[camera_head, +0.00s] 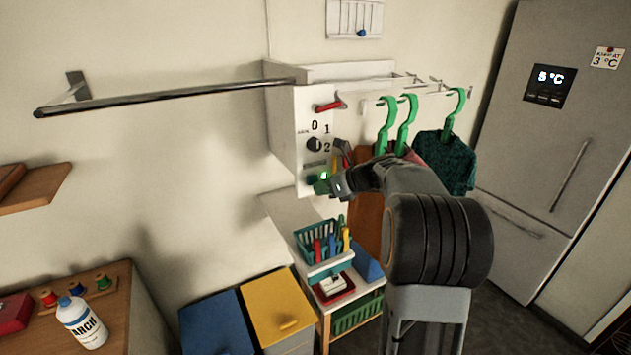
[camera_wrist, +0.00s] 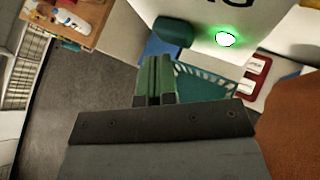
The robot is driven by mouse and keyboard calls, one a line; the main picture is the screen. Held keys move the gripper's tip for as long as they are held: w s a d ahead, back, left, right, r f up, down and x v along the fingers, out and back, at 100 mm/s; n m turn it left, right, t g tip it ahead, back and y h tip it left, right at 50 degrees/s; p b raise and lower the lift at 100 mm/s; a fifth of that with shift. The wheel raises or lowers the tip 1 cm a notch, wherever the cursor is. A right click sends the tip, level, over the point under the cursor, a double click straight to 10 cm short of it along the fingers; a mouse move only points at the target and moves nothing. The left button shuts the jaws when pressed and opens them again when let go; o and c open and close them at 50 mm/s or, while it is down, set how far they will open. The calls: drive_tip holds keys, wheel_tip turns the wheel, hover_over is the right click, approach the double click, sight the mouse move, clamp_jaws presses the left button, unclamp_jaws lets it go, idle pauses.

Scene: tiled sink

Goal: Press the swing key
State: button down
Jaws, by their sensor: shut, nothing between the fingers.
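A white control panel (camera_head: 302,130) carries a dial (camera_head: 315,145) marked 0, 1 and 2, a red lever (camera_head: 328,106) above it and a dark label plate (camera_head: 315,164). Low on the panel is a lit green lamp, which glows in the wrist view (camera_wrist: 225,39). Beside it a dark green, rounded key (camera_wrist: 173,32) sticks out; I cannot read which key it is. My gripper (camera_wrist: 153,78) is shut and empty, its green fingertips pointing towards the key with a small gap in the picture. In the head view my gripper (camera_head: 326,186) hides the panel's lower right corner.
Green hangers (camera_head: 407,120) with clothes hang right of the panel. Below stand a teal basket (camera_head: 316,262) of coloured tools and blue (camera_head: 216,325) and yellow (camera_head: 278,307) bins. A metal rail (camera_head: 170,97) runs left. A fridge (camera_head: 540,150) stands at right.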

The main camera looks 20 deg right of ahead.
drive_tip(key=shift+w+a+p, duration=0.1)
drive_tip(key=shift+w+p, duration=0.35)
drive_tip(key=shift+w, duration=0.05)
idle(0.8)
drive_tip(key=shift+s, duration=1)
drive_tip(key=s, duration=0.6)
drive_tip(key=shift+d, duration=0.45)
